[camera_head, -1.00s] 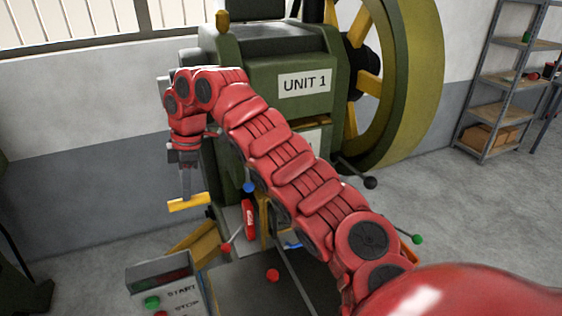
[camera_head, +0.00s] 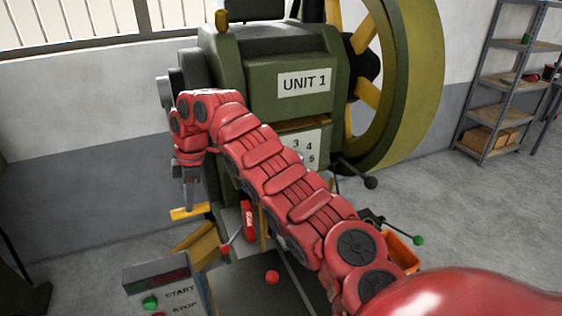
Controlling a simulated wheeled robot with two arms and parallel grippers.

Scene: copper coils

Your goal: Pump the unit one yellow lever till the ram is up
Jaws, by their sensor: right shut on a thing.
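The green machine marked UNIT 1 (camera_head: 303,84) stands in the middle of the head view. My right arm reaches across its front, and my right gripper (camera_head: 189,205) points down at the left of the machine. It is shut on the yellow lever (camera_head: 187,212), a short yellow bar that sticks out to the left. The arm hides much of the machine's front, and I cannot pick out the ram. My left gripper is not in view.
A control box (camera_head: 163,288) with START and STOP buttons stands at the lower left. A large green and yellow flywheel (camera_head: 410,90) is on the machine's right side. An orange bin (camera_head: 403,250) is at the lower right. Metal shelves (camera_head: 506,85) stand at the far right.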

